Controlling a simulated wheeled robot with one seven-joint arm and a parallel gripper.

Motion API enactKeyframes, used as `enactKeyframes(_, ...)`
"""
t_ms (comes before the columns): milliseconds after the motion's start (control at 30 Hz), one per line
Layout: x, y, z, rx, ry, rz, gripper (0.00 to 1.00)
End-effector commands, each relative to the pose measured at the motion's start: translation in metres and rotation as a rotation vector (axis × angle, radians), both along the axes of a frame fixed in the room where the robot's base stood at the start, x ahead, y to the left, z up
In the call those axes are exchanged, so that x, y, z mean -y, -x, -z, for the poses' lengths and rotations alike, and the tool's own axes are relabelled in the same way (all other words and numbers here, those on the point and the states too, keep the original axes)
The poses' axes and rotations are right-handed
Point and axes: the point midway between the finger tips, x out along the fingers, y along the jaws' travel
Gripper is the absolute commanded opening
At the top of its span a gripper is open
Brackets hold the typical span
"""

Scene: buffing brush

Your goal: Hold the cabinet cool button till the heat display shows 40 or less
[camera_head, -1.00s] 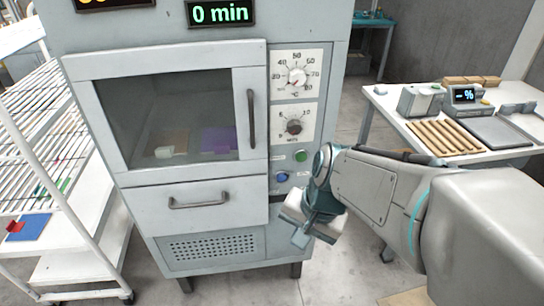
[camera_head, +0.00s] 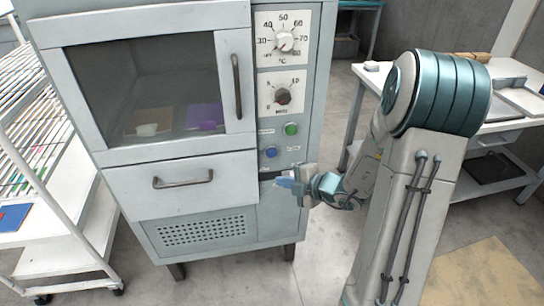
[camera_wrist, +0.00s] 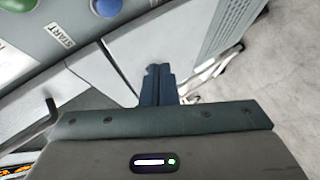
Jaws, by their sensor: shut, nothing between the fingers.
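The grey cabinet (camera_head: 232,222) has a blue button (camera_head: 271,152) and a green button (camera_head: 291,129) on its right-hand panel. I cannot read which is the cool button in the head view. My gripper (camera_head: 284,183) is shut and empty, a little below and right of the blue button and apart from it. In the wrist view my gripper (camera_wrist: 157,80) points at the cabinet's lower front, with the blue button (camera_wrist: 107,7) and the green button (camera_wrist: 18,5) cut by the top edge.
The temperature dial (camera_head: 284,41) and timer dial (camera_head: 283,96) sit above the buttons. The door handle (camera_head: 237,86) and drawer handle (camera_head: 183,180) stick out. A white rack (camera_head: 88,215) stands left, a white table (camera_head: 520,120) right.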

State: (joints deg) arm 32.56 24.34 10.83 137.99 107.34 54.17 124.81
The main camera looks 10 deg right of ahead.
Motion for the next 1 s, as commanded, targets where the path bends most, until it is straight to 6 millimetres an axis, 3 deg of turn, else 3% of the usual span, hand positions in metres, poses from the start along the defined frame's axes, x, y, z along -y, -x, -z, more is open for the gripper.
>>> enactKeyframes(467,0.002,-0.006,0.002,-0.009,-0.015,0.017,0.0)
enactKeyframes(1000,0.001,-0.073,-0.001,-0.01,-0.015,0.015,0.0)
